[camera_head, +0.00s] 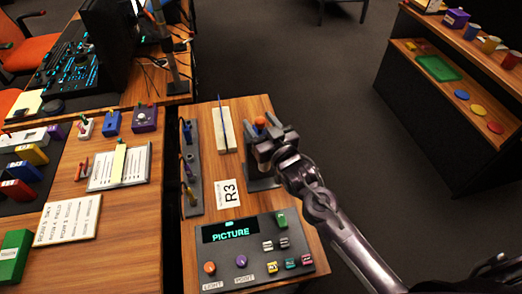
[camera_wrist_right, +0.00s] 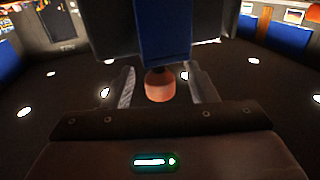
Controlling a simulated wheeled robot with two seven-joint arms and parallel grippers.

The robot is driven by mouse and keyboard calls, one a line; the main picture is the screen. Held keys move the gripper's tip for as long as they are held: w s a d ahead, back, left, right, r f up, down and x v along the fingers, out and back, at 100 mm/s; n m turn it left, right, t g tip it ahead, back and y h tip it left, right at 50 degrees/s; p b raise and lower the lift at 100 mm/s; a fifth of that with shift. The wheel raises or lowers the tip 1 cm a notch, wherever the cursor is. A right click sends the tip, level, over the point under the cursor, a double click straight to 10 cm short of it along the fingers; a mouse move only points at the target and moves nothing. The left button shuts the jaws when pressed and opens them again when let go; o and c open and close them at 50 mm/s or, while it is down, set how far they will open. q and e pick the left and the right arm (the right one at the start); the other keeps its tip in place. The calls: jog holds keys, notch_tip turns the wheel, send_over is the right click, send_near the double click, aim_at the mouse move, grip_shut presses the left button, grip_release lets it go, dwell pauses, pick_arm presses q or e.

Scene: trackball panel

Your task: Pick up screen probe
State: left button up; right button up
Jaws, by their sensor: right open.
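My right gripper (camera_head: 264,138) reaches in from the right over a dark stand (camera_head: 262,182) on the narrow wooden table. An orange round-topped piece (camera_head: 260,121), which may be the screen probe, shows just beyond the gripper. In the right wrist view, my right gripper (camera_wrist_right: 162,92) is open, with a finger on each side of an orange rounded end (camera_wrist_right: 160,84). I cannot tell whether the fingers touch it. Its lower part is hidden in the head view. My left gripper is not in view.
A panel (camera_head: 257,249) reading PICTURE stands at the table's front. A pale block (camera_head: 221,137) with a thin blue rod and a dark rack (camera_head: 191,166) stand left of the gripper. A card (camera_head: 228,193) reads R3. Open floor (camera_head: 340,100) lies to the right.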

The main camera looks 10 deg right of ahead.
grip_shut()
jog(key=shift+r, duration=0.15)
dwell(0.4)
notch_tip(320, 180, up, 20)
jog(key=b, duration=0.1)
dwell(0.7)
dwell(0.3)
